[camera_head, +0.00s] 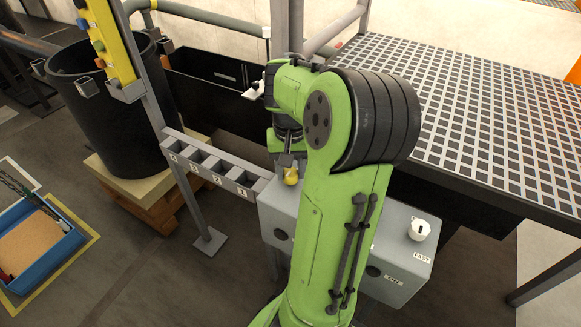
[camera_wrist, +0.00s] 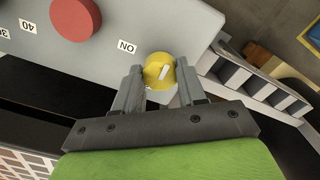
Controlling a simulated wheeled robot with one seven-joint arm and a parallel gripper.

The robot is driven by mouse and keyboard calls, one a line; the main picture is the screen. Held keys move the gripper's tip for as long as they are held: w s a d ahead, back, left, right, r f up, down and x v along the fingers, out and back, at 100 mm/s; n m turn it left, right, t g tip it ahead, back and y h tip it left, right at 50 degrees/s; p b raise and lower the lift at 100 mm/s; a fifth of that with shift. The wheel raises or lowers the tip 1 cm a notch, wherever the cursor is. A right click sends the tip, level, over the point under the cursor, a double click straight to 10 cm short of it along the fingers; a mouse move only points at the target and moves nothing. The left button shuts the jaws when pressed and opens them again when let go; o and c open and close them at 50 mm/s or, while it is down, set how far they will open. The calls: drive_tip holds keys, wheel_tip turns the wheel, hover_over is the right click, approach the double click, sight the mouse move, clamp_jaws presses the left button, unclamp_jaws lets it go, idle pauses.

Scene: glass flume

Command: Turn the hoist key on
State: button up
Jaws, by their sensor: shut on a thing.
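The hoist key is a yellow round knob with a pale bar across its face, on the grey control box (camera_head: 405,262). In the wrist view the yellow key (camera_wrist: 159,71) sits between the two fingers of my gripper (camera_wrist: 160,78), which is shut on it. The pale bar is tilted, and an "ON" label (camera_wrist: 127,46) is beside the key. In the head view the yellow key (camera_head: 291,176) shows just below my gripper (camera_head: 288,160), partly hidden by my green arm.
A red button (camera_wrist: 76,18) is on the same box. A white knob (camera_head: 419,229) stands near the "FAST" label. A row of grey compartments (camera_head: 215,166) adjoins the box. A grated platform (camera_head: 480,120) is behind at right, and a black tub (camera_head: 110,115) is at left.

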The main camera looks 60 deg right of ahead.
drive_tip(key=shift+r, duration=0.1)
drive_tip(key=n+p, duration=0.3)
drive_tip(key=n, duration=0.1)
drive_tip(key=shift+r+p, duration=0.1)
drive_tip(key=shift+p, duration=0.25)
drive_tip(key=n+p, duration=0.2)
drive_tip(key=n, duration=0.2)
drive_tip(key=shift+n, duration=0.3)
drive_tip(key=n+p, duration=0.1)
drive_tip(key=n, duration=0.3)
drive_tip(key=shift+n+p, duration=0.3)
drive_tip(key=shift+p, duration=0.1)
drive_tip(key=shift+f+n+p, duration=0.2)
drive_tip(key=shift+n+p, duration=0.25)
drive_tip(key=shift+n, duration=1.75)
drive_tip(key=o, duration=1)
drive_tip(key=shift+d, duration=0.1)
drive_tip(key=shift+o, duration=0.2)
